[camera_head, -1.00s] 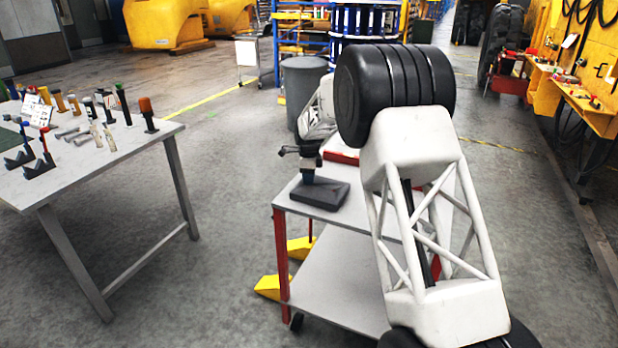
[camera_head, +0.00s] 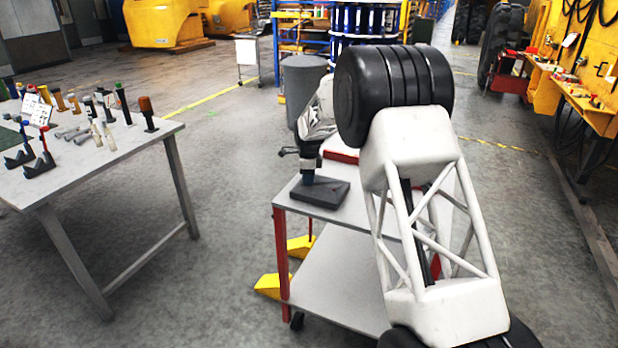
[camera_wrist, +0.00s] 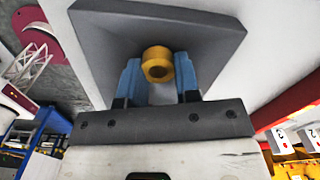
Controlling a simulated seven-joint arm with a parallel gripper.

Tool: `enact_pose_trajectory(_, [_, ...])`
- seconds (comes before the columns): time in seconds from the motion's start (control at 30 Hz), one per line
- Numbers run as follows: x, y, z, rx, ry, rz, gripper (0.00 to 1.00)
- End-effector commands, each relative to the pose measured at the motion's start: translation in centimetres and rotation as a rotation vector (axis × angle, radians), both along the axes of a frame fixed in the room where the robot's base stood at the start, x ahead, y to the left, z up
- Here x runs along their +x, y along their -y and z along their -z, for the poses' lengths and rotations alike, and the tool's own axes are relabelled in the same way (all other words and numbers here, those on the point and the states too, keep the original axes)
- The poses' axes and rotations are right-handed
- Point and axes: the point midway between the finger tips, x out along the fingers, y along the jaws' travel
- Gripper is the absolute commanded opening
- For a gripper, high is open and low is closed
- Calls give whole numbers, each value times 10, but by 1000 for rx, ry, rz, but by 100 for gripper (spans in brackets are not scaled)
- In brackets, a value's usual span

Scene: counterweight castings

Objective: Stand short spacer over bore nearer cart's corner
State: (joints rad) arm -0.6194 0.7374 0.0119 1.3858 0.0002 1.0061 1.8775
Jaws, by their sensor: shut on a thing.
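The dark grey casting (camera_head: 333,195) lies flat on the cart's top (camera_head: 345,213), near its left end; it also fills the upper middle of the wrist view (camera_wrist: 210,30). My gripper (camera_head: 308,180) is low over the casting's left part. In the wrist view its two blue fingers (camera_wrist: 158,78) are shut on the short spacer (camera_wrist: 157,54), a yellow-gold ring with an open hole. The spacer is in front of the casting there; I cannot tell whether they touch. I make out no bore; the spacer and fingers cover part of the casting.
A red object (camera_head: 342,155) lies on the cart behind the casting. A table (camera_head: 110,160) at the left carries several upright tools and loose parts. A grey bin (camera_head: 303,80) stands behind the cart. Open floor lies between table and cart.

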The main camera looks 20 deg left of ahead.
Motion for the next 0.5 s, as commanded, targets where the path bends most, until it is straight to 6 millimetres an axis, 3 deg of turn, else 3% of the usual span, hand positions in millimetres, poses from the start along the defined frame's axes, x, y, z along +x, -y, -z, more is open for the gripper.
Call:
enact_pose_trajectory(0.13, [0,0,1,0,0,0,6])
enact_pose_trajectory(0.17, [0,0,1,0,0,0,35])
enact_pose_trajectory(0.33, [0,0,1,0,0,0,60])
enact_pose_trajectory(0.5, [0,0,1,0,0,0,60])
